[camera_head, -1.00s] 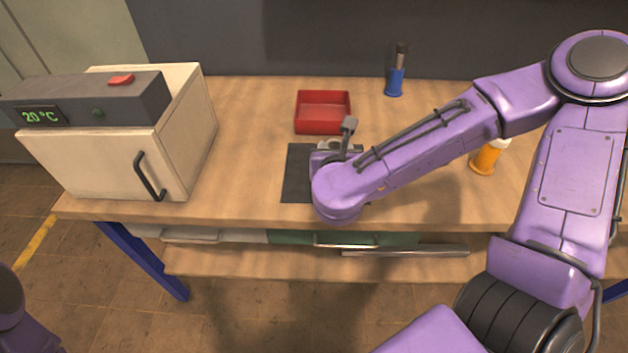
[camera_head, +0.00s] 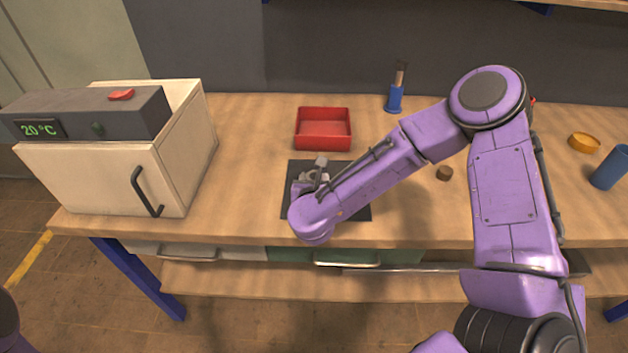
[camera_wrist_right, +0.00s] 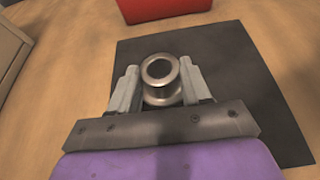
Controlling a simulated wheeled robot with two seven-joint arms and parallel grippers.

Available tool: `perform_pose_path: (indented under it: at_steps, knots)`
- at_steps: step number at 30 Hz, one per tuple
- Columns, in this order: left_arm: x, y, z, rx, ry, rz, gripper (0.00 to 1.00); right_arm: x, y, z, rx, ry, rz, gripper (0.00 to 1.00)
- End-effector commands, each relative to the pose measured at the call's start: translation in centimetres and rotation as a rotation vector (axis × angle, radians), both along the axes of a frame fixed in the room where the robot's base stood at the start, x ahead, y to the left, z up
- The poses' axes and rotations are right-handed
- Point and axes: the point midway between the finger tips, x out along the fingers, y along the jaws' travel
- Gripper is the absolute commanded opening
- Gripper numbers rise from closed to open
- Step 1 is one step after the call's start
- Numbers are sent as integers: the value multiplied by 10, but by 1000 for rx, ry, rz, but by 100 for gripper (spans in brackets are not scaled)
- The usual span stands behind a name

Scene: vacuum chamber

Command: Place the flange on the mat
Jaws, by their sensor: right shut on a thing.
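The flange (camera_wrist_right: 160,80) is a silvery metal ring piece with a round hole. In the right wrist view it sits between the two fingers of my right gripper (camera_wrist_right: 160,88), which is shut on it. The dark grey mat (camera_wrist_right: 262,105) lies beneath and around them on the bench. I cannot tell whether the flange touches the mat. In the head view the right gripper (camera_head: 312,178) is over the mat (camera_head: 298,168), and my wrist hides part of both. My left gripper is out of view; only a bit of that arm shows at the lower left edge.
A red tray (camera_head: 323,130) stands just behind the mat. A white box with a 20 °C display (camera_head: 100,178) stands at the left. A blue holder (camera_head: 394,100), a small brown piece (camera_head: 444,173), an orange ring (camera_head: 584,142) and a blue cup (camera_head: 611,167) stand farther right.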

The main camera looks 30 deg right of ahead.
Motion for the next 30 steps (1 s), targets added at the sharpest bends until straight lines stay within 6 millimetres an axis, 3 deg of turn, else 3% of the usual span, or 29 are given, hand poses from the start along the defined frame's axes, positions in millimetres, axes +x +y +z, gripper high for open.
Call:
perform_pose_path:
  at_steps: [6,7,9,20,30]
  knots:
    - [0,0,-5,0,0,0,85,0,0,-4,1,0,0,12]
    - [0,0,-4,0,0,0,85,0,0,-3,1,0,0,54]
    - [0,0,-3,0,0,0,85,0,0,-2,0,0,0,73]
    - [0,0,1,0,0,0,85,-2,2,3,0,0,1,73]
    - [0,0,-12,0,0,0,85,-66,42,32,0,-1,4,73]
